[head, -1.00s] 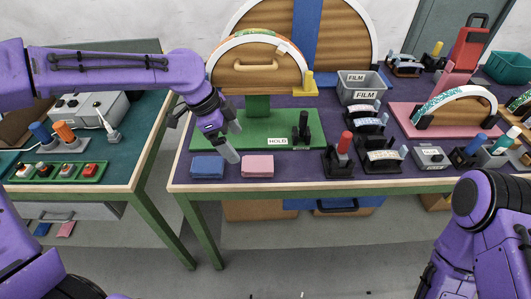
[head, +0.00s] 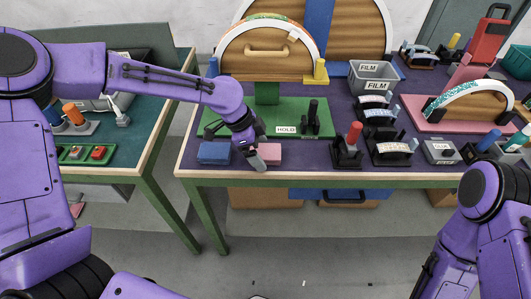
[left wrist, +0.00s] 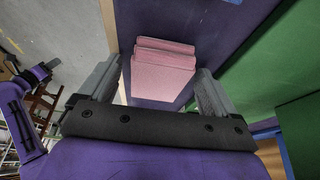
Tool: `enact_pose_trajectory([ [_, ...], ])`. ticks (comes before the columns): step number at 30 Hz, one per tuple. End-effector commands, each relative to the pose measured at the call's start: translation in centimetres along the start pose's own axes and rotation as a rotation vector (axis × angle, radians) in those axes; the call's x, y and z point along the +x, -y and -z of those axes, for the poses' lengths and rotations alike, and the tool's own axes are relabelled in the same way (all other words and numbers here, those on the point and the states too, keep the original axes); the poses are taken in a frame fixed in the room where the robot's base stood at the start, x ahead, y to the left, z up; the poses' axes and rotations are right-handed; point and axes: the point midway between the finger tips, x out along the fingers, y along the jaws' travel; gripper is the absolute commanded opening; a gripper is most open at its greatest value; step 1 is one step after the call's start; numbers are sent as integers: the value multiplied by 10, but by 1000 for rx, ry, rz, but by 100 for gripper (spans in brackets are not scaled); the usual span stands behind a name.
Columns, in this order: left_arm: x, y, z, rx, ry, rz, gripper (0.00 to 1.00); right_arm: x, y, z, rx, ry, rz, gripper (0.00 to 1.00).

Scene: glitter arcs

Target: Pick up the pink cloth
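The pink cloth (head: 268,154) is a folded stack lying on the purple table top near its front edge. My left gripper (head: 258,161) is at the cloth's left front side and partly covers it in the head view. In the left wrist view the cloth (left wrist: 163,70) shows between and just beyond the two grey fingers of my left gripper (left wrist: 160,80). These fingers are spread apart with nothing held. Whether they touch the cloth cannot be told. My right arm is at the lower right; its gripper is not visible.
A folded blue cloth (head: 214,152) lies close to the left of the gripper. A green board (head: 240,122) with a HOLD label is behind. A red-handled black device (head: 348,148) stands to the right. The table's front edge (head: 300,174) is close.

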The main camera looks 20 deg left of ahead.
Motion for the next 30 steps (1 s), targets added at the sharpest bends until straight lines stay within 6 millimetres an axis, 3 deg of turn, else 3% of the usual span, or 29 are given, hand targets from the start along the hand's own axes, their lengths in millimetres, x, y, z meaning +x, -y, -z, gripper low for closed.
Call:
enact_pose_trajectory([
  [1, 0, 0, 0, 0, 0, 0, 74, 0, 0, 0, 0, 0, 0, 0],
  [4, 0, 0, 0, 0, 0, 0, 42, 0, 0, 0, 0, 0, 0, 0],
  [5, 0, 0, 0, 0, 0, 0, 38, 0, 0, 0, 0, 0, 0, 0],
  [16, -3, 0, 1, 0, 0, 1, 38, 0, 0, 0, 0, 0, 0, 0],
  [22, -29, 1, 12, 1, -2, 4, 38, -2, 0, 1, 0, 0, 0, 0],
  [30, -92, -60, 34, 5, -2, 5, 38, -2, 0, 1, 0, 0, 0, 0],
])
